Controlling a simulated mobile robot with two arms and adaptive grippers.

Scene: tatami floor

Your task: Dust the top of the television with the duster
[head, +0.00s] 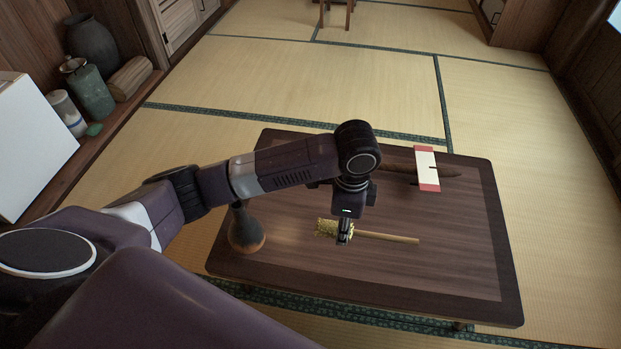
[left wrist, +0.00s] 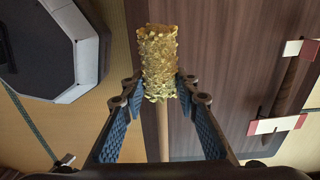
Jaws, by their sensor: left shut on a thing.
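The duster (head: 388,237) has a fluffy yellow head and a light wooden handle. It lies over the low dark table, head toward the left and handle toward the right. My left gripper (head: 344,238) points down at it and is shut on it near where the head meets the handle. In the left wrist view the yellow head (left wrist: 158,62) shows beyond the fingers, with the handle running between them. I cannot tell whether the duster still touches the table. No television can be clearly made out; a plain white box-like thing (head: 32,140) stands at the left edge. My right gripper is not in view.
The low table (head: 480,230) also bears a dark vase (head: 246,232) at left and a dark rod with a red-and-white piece (head: 426,168) at the back. Several jars (head: 90,92) stand on a ledge at upper left. The tatami behind is mostly clear.

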